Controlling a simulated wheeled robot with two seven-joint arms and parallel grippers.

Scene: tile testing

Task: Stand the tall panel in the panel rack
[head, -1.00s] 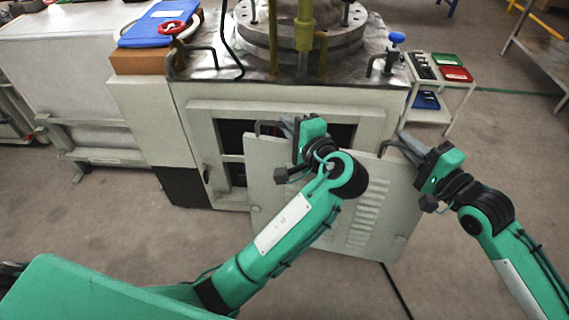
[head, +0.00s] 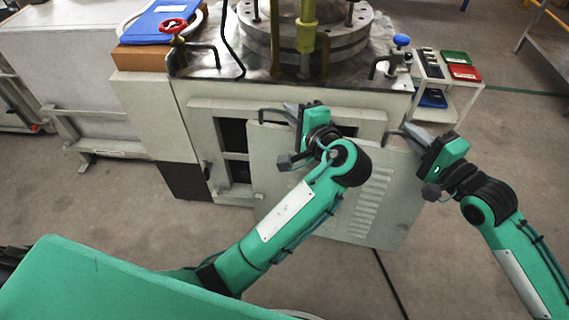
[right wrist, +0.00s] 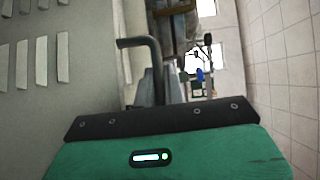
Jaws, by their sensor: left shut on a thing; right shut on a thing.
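The tall panel (head: 398,190) is a light grey sheet with a column of louvre slits. It hangs slightly tilted in front of the machine cabinet, with bare floor below its lower edge. My left gripper (head: 291,110) is shut on the bent handle (head: 265,113) at its top left. My right gripper (head: 411,130) is shut on the handle (head: 392,138) at its top right. In the right wrist view the fingers (right wrist: 161,88) are at the dark handle (right wrist: 149,43), beside the slitted panel face (right wrist: 88,70). I cannot make out a panel rack.
The machine cabinet (head: 140,110) stands behind the panel, with a partly covered opening (head: 234,135). A small cart (head: 464,100) with coloured trays stands at the right back. A table (head: 548,45) is at the far right. The floor (head: 110,220) is clear at left and right.

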